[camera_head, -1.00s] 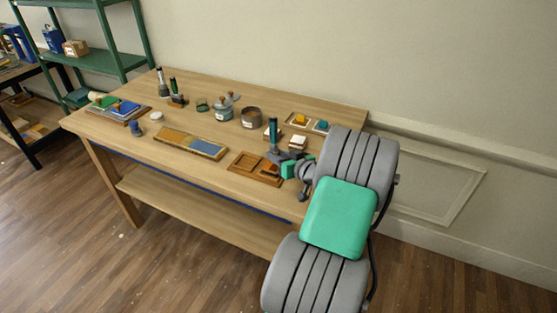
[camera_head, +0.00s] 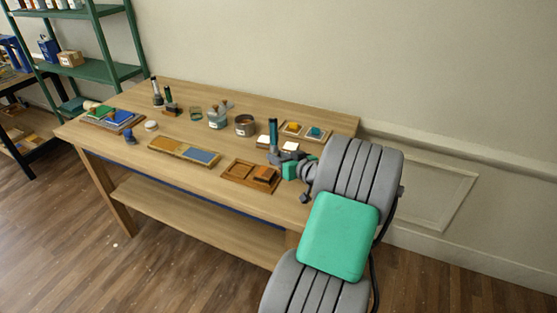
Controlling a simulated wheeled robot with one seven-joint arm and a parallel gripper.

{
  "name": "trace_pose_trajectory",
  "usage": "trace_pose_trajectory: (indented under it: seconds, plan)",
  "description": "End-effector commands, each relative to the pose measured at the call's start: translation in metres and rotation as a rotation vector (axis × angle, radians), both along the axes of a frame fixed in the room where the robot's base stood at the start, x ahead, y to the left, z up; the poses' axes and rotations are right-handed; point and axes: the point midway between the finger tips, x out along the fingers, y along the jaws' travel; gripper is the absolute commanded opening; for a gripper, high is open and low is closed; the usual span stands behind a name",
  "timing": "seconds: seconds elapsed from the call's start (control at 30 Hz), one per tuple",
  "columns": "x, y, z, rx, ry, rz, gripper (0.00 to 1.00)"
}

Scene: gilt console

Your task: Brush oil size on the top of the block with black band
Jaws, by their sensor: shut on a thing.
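My gripper (camera_head: 276,158) is over the right part of the wooden table, shut on an upright brush with a teal handle (camera_head: 273,134). The bristle end is hidden or too small to make out. Just below the gripper, a brown wooden tray (camera_head: 234,172) holds brown blocks, one of them raised (camera_head: 266,173). Two pale blocks stand behind the gripper, one left of the brush handle (camera_head: 263,142) and one right of it (camera_head: 290,146). I cannot make out a black band on any block. Whether the brush touches anything is unclear.
A jar with a lid or brushes (camera_head: 217,121) and a brown round pot (camera_head: 244,125) stand behind the tray. Small trays with yellow (camera_head: 292,127) and teal pieces (camera_head: 315,133) lie at the back right. A long yellow-and-blue tray (camera_head: 184,151) lies left. The table (camera_head: 120,154) is bare at front left.

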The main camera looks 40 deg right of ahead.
Motion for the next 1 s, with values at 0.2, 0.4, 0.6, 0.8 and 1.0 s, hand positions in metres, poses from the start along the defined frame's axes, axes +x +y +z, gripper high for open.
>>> trace_pose_trajectory:
  seconds: [0.2,0.4,0.6,0.8,1.0]
  plan:
    - [0.002,0.003,0.016,-0.002,-0.001,0.007,0.00]
    - [0.004,0.005,0.027,-0.001,-0.001,0.011,0.00]
    - [0.005,0.007,0.039,-0.002,-0.001,0.014,0.00]
    - [0.006,0.008,0.044,-0.001,-0.001,0.016,0.00]
    - [0.006,0.008,0.044,-0.001,-0.001,0.016,0.00]
